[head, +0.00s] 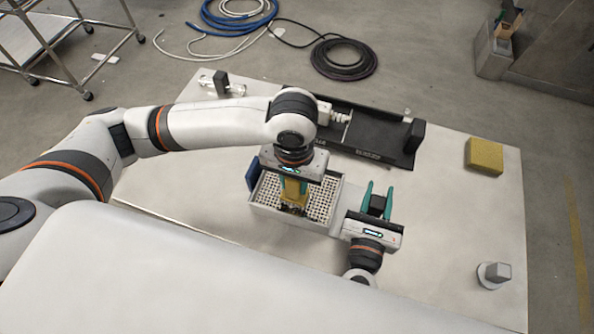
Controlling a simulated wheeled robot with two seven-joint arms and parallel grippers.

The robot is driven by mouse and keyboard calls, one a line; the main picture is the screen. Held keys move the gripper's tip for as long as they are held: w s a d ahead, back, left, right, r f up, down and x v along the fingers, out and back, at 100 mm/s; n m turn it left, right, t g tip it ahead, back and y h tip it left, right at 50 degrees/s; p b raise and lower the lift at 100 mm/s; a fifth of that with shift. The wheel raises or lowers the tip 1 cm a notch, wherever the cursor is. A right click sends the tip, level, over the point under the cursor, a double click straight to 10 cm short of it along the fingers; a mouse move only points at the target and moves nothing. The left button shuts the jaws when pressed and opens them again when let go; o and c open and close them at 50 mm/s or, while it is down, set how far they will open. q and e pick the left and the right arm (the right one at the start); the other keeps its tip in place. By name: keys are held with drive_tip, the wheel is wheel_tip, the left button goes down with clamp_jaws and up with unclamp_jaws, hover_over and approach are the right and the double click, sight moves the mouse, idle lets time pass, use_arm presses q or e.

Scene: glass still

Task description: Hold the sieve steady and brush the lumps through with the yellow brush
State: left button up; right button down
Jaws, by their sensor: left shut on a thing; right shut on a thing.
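The sieve (322,200) is a pale rectangular box with a perforated floor, in the middle of the table. My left gripper (293,192) comes down over it, shut on the yellow brush (292,188). The brush's lower end is at the perforated floor; I cannot tell whether it touches. Dark bits show by the brush, too small to tell apart. My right gripper (377,198) is at the sieve's right side with its teal fingers pointing away from me. It is shut on a dark block-like piece; whether this belongs to the sieve is unclear.
A long black tray (370,137) lies behind the sieve. A blue piece (253,175) stands at the sieve's left. A yellow sponge-like block (484,155) and a small grey fixture (494,273) are on the right. The table (450,215) is clear between them.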

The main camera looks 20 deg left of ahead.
use_arm(q)
drive_tip(key=shift+s, duration=0.95)
drive_tip(key=shift+w, duration=0.1)
drive_tip(key=shift+w+f, duration=0.15)
drive_tip(key=shift+w, duration=4)
drive_tip(key=shift+s, duration=4.25)
